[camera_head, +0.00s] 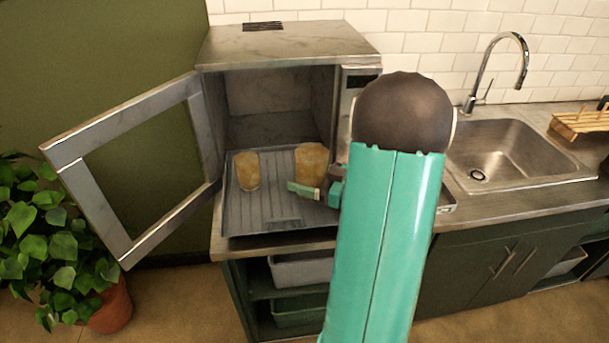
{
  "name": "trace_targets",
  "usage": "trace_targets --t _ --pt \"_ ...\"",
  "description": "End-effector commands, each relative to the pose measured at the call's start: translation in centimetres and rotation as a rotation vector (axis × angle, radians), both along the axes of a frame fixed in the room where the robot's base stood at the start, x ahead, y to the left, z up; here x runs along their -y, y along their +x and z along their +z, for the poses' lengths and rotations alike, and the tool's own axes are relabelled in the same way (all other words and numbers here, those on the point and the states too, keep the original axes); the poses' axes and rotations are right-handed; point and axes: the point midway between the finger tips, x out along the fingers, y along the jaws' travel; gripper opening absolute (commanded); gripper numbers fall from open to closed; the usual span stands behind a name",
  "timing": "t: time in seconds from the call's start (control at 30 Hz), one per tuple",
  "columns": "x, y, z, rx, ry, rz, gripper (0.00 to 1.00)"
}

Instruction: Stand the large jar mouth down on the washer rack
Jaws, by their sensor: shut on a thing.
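The large jar (311,162), amber and cloudy, is upright over the right part of the washer rack (262,217). I cannot tell which end is its mouth or whether its base touches the rack. My gripper (319,190), with teal fingers, is at the jar's lower part and shut on it. One finger shows in front of the jar, the other at its right. My teal arm hides the area right of the jar. The rack is a grey ribbed tray pulled out at the washer's opening.
A smaller amber jar (246,171) stands on the rack to the left. The washer door (128,170) hangs open at left, above a potted plant (48,245). A sink (525,150) with a faucet and a wooden dish rack (585,122) are at right.

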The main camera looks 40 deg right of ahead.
Motion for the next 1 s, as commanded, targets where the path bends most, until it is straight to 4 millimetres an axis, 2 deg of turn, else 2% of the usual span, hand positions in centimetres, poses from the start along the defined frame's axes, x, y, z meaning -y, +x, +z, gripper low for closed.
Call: trace_targets --t 0.03,0.2,0.8,0.83,0.93,1.0 --pt "-0.7 0.5 0.8 0.019 0.008 0.022 0.37" --pt "-0.5 0.7 0.9 0.023 0.004 0.019 0.37" --pt "-0.8 0.7 -0.4 0.017 0.006 0.02 0.37" --pt "-0.8 0.6 -0.4 0.017 0.006 0.019 0.76" --pt "-0.7 0.6 -0.5 0.015 0.005 0.018 0.95" --pt "-0.7 0.5 -0.5 0.014 0.005 0.016 0.97"
